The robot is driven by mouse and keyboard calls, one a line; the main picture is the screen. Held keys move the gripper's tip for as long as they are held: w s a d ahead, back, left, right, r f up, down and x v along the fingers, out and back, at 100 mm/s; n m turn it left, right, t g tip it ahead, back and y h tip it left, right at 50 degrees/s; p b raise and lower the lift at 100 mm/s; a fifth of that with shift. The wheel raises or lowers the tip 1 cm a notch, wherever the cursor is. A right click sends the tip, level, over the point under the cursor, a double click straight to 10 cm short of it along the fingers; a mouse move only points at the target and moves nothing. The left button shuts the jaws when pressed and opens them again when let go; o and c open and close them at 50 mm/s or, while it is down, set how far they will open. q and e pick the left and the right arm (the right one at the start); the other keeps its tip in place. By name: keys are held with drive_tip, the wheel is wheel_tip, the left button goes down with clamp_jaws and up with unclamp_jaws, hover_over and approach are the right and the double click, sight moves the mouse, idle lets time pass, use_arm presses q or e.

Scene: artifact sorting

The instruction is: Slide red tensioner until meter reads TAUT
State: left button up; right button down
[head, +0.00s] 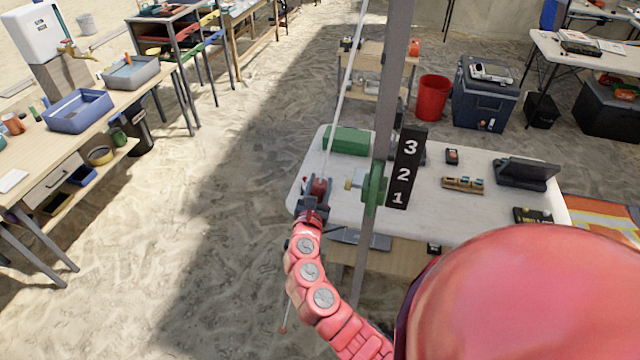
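My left gripper (317,186), dark grey on a pink arm, is at the left edge of the white table as seen from above. The red tensioner (319,187) shows between its two fingers, on a pale rope (341,95) that slants up toward the top of the view. I cannot tell whether the fingers press on it. A thin line continues below the gripper toward the ground. I see no meter that I can read as TAUT. My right gripper is not in view.
A grey pole (390,90) stands just right of the gripper, with a green disc (375,188) and a black 3-2-1 sign (406,168). The white table (470,215) holds a green box (347,141) and several small devices. Open sand lies left.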

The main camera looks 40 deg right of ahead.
sight(320, 183)
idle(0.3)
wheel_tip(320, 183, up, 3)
drive_tip(key=p, duration=0.3)
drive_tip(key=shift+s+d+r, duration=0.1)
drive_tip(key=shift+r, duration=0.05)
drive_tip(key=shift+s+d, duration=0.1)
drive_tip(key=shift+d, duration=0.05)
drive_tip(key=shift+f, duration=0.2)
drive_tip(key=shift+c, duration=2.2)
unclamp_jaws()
